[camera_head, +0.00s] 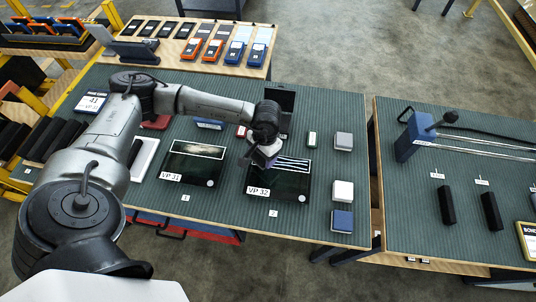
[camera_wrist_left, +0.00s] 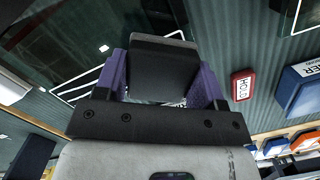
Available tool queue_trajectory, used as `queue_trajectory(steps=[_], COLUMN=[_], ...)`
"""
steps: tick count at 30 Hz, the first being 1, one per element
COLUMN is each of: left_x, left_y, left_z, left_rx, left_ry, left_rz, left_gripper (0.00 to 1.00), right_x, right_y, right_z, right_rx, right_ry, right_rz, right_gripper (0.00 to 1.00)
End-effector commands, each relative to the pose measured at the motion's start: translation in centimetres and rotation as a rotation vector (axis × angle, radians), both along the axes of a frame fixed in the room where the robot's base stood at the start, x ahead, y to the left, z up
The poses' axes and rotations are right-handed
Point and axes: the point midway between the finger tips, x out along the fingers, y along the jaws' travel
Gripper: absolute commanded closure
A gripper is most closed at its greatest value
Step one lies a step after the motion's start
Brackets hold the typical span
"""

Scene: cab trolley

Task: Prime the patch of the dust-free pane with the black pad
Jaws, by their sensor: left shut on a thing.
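My left gripper (camera_head: 262,158) is over the upper part of the pane labelled VP 32 (camera_head: 275,186). In the left wrist view its purple fingers (camera_wrist_left: 163,80) are shut on a black block, which looks like the black pad (camera_wrist_left: 163,55). White stripes show on the patch (camera_head: 292,163) of this pane, partly hidden by the gripper. I cannot tell whether the pad touches the glass. The other dark pane, VP 31 (camera_head: 190,170), lies to the left with a white-framed patch at its upper edge. My right gripper is not in view.
Grey (camera_head: 344,140), white (camera_head: 343,191) and blue (camera_head: 342,220) blocks stand right of the panes. A red HOLD block (camera_wrist_left: 243,86) shows in the left wrist view. A dark upright panel (camera_head: 281,103) stands behind the gripper. A second bench (camera_head: 460,200) lies to the right across a gap.

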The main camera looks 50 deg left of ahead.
Motion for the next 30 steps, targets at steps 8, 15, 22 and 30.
queue_trajectory(steps=[8, 15, 22, 30], left_x=[-1.1, -1.3, -1.4, -1.5], left_y=[1.2, 1.4, 1.5, 1.6], left_z=[-0.1, 2.9, 5.0, 7.4], left_rx=[0.000, 0.001, 0.000, 0.001], left_ry=[0.000, -0.001, -0.001, -0.002], left_rz=[-0.015, -0.017, -0.014, -0.011], left_gripper=[0.59, 0.59, 0.59, 0.59], right_x=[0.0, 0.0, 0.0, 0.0], right_y=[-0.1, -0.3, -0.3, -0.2], right_z=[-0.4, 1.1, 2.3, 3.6], right_rx=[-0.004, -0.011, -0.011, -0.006], right_ry=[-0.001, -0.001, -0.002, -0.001], right_rz=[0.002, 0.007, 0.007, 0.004], right_gripper=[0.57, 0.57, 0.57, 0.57])
